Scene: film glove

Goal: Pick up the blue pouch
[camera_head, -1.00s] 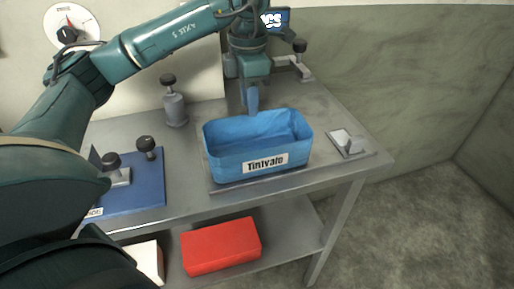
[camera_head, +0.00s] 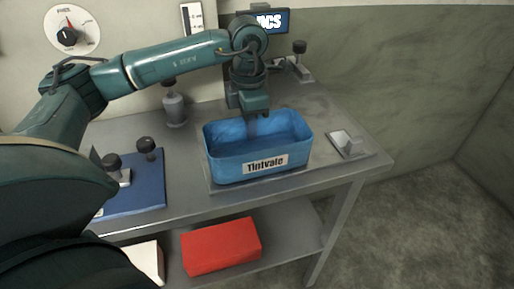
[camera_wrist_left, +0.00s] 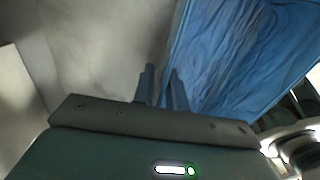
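The blue pouch (camera_head: 225,165) is a crinkled, open-topped, bin-shaped container with a white label. It stands upright on a thin plate on the metal table. My left gripper (camera_head: 251,128) points down at the pouch's far side, its fingers overlapping the back wall in the head view. In the left wrist view, the two fingers (camera_wrist_left: 162,88) are apart with a narrow gap. The pouch's blue wall (camera_wrist_left: 235,50) lies along and to the right of them, its edge near the gap. I cannot tell whether they touch it. My right gripper is out of view.
A blue board (camera_head: 145,189) with knobbed clamps lies left on the metal table (camera_head: 185,150). A grey knobbed post (camera_head: 175,108) stands behind. A small metal fixture (camera_head: 347,145) sits right of the pouch. A red box (camera_head: 220,246) is on the lower shelf.

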